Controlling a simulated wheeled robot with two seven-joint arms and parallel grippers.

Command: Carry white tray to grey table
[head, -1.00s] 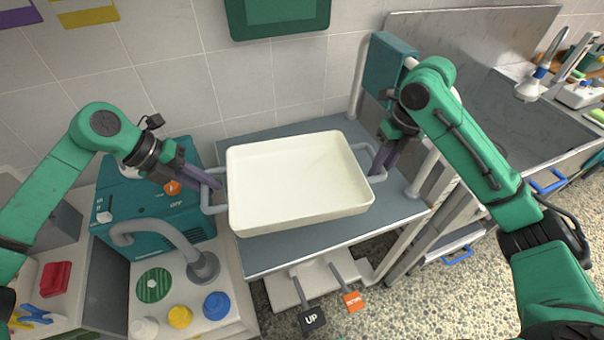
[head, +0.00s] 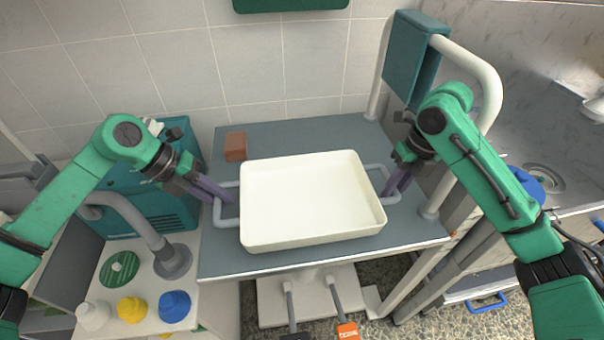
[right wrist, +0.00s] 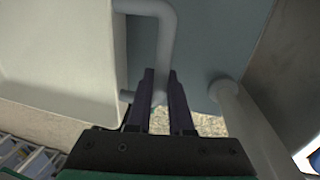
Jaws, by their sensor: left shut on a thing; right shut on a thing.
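The white tray (head: 312,202) is a shallow, empty rectangular tray with a grey loop handle at each end. It is level over the middle of the grey table (head: 330,132); I cannot tell whether it touches the tabletop. My left gripper (head: 224,196) is shut on the tray's left handle. My right gripper (head: 392,186) is shut on the right handle. In the right wrist view, the right gripper's fingers (right wrist: 162,88) are at the handle beside the tray's wall (right wrist: 62,62).
A brown block (head: 235,147) sits on the table behind the tray's left corner. White posts and a teal box (head: 412,60) stand at the table's right. A teal machine (head: 155,190) and a counter with yellow and blue knobs are at left. A sink is at right.

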